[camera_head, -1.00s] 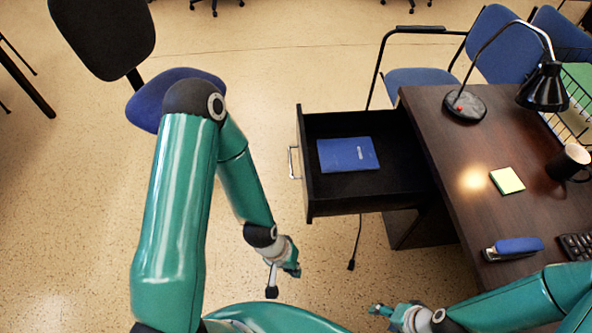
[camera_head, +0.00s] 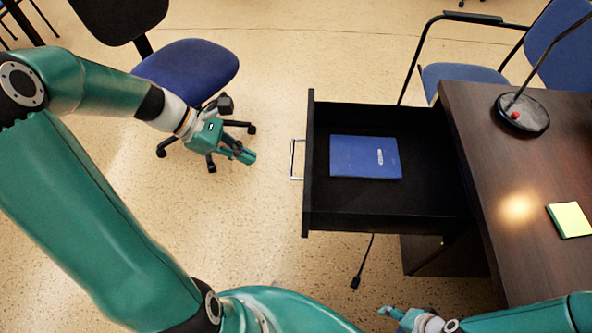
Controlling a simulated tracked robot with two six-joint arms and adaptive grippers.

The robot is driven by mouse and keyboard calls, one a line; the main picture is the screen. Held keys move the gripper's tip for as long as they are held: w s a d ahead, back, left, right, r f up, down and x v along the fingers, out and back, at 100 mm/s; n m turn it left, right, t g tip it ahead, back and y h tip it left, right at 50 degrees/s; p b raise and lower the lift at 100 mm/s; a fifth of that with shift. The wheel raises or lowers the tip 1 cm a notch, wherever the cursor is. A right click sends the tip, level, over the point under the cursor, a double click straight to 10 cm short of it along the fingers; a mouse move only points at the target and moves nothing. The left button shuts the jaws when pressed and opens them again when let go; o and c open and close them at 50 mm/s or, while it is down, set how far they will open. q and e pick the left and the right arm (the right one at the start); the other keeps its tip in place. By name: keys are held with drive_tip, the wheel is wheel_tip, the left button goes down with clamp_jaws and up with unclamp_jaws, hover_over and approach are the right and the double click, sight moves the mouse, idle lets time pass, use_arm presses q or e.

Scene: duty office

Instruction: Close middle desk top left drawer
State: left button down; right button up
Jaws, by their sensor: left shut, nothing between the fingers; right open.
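The top left drawer (camera_head: 420,205) of the desk (camera_head: 486,160) is pulled far out to the left. A blue book (camera_head: 365,157) lies flat inside it. Its silver handle (camera_head: 293,159) is on the drawer's left face. My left gripper (camera_head: 247,156) is shut and empty, a short way left of the handle and apart from it, pointing right toward the drawer front. My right gripper (camera_head: 384,312) is low in the picture, below the drawer and left of the desk. It is open and holds nothing that I can see.
A blue office chair (camera_head: 190,68) stands behind my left gripper. Another blue chair (camera_head: 460,75) with black arms is behind the drawer. A lamp base (camera_head: 522,114) and sticky notes (camera_head: 569,220) are on the desk. A black cable (camera_head: 363,265) hangs below the drawer.

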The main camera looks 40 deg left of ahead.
use_arm(q)
drive_tip(key=w+d+f+b, duration=0.2)
drive_tip(key=w+d+f, duration=0.3)
drive_tip(key=d, duration=0.3)
drive_tip(key=shift+w+d+f, duration=0.2)
drive_tip(key=shift+d+f, duration=0.1)
drive_tip(key=shift+f, duration=0.15)
